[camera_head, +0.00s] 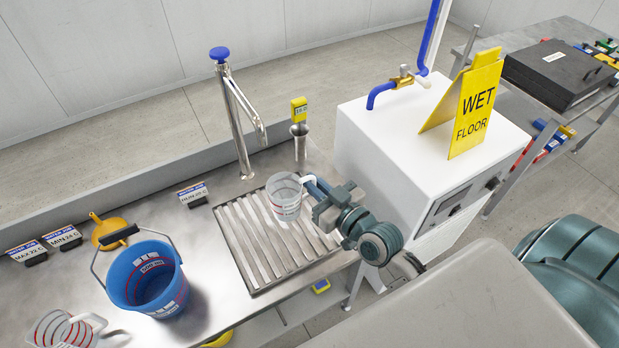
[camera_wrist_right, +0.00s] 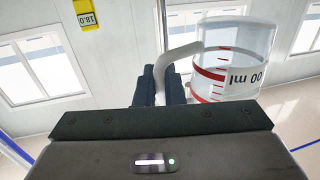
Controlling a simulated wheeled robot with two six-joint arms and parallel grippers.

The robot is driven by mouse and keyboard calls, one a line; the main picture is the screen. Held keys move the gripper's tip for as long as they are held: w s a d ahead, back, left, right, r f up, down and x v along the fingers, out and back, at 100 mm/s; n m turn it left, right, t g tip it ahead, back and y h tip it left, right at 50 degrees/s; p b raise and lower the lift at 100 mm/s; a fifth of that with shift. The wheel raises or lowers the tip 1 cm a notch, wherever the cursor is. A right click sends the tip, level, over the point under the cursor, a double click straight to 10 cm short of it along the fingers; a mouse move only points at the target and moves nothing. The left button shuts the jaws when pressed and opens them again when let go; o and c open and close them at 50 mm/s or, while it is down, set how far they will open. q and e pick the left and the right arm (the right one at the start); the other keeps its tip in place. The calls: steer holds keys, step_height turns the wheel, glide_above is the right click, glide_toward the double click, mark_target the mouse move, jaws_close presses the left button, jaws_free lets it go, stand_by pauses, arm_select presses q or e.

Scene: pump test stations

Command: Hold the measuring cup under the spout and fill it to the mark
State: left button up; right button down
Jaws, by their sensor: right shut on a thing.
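The clear measuring cup (camera_head: 285,203), with red marks, is upright over the slotted drain grate (camera_head: 240,255). My right gripper (camera_head: 318,190) is shut on its handle from the right. In the right wrist view the handle (camera_wrist_right: 172,58) passes between the fingers (camera_wrist_right: 161,88), and the cup (camera_wrist_right: 235,60) shows red lines and "00 ml". The tap (camera_head: 238,125) with a blue knob stands at the grate's back edge; its slanted spout (camera_head: 250,112) ends behind the cup and left of it. I cannot make out water in the cup or from the spout. My left gripper is not in view.
A blue bucket (camera_head: 130,285), a second marked jug (camera_head: 55,330), a yellow funnel (camera_head: 108,230) and small label cards are on the bench at left. A yellow gauge (camera_head: 299,108) stands behind the cup. A white cabinet (camera_head: 385,150) with a wet floor sign (camera_head: 474,105) is at right.

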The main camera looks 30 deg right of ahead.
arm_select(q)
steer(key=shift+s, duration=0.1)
arm_select(e)
steer(key=d+x, duration=0.2)
steer(key=x, duration=0.7)
steer(key=shift+w+a, duration=0.2)
steer(key=shift+w, duration=0.15)
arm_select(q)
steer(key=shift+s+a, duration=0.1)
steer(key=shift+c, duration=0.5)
